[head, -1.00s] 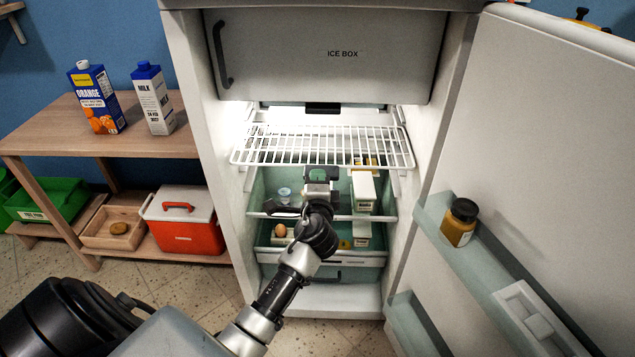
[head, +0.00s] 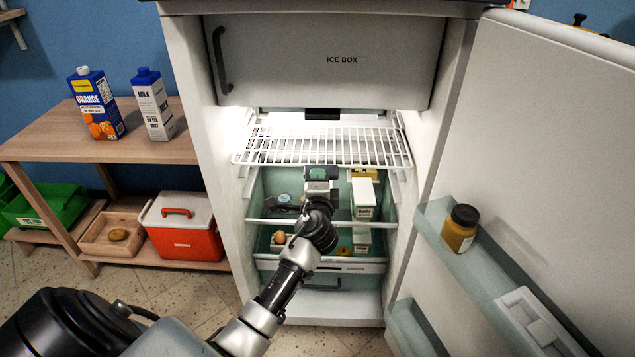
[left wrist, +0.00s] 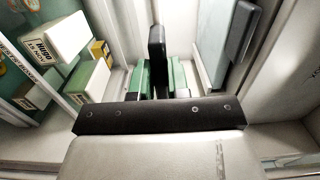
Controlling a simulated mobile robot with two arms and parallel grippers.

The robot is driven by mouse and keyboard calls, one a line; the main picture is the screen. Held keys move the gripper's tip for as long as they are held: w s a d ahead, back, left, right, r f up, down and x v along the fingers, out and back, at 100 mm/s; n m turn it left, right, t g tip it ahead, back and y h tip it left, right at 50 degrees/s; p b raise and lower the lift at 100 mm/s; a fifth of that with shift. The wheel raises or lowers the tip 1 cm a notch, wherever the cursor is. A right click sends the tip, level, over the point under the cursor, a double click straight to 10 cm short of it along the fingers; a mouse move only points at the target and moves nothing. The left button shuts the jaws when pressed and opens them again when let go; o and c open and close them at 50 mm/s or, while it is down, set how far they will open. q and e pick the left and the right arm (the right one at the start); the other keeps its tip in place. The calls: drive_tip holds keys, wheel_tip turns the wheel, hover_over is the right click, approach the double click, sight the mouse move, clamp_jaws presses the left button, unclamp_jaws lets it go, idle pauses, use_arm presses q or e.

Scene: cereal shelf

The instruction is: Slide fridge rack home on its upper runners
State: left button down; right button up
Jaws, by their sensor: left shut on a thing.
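The white wire fridge rack (head: 285,150) spans the upper part of the open fridge, below the ice box, its front edge sticking out towards me. Short runner strips show on the side walls, one (head: 397,119) by the rack's rear right corner; I cannot tell exactly how the rack's sides sit on them. My right gripper is not in view.
Below the rack are a lower shelf with cartons (head: 364,197) and an egg (head: 279,237). The fridge door (head: 540,130) stands open at the right, holding a jar (head: 459,228). The ice box (head: 330,60) is closed above. A wooden bench (head: 60,145) stands left.

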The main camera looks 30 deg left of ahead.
use_arm(q)
drive_tip(key=shift+w+a, duration=0.1)
drive_tip(key=shift+w, duration=0.15)
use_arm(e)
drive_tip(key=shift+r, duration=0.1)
use_arm(q)
drive_tip(key=shift+w+a, duration=0.15)
drive_tip(key=shift+w, duration=0.1)
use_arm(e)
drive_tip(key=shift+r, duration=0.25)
use_arm(q)
drive_tip(key=shift+w+a, duration=0.2)
drive_tip(key=shift+w, duration=0.05)
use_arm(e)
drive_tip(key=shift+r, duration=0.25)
use_arm(q)
drive_tip(key=shift+w, duration=0.1)
drive_tip(key=shift+w+a+b, duration=0.1)
drive_tip(key=shift+b, duration=0.2)
drive_tip(key=c, duration=1.5)
unclamp_jaws()
drive_tip(key=shift+c, duration=0.2)
drive_tip(key=o, duration=0.5)
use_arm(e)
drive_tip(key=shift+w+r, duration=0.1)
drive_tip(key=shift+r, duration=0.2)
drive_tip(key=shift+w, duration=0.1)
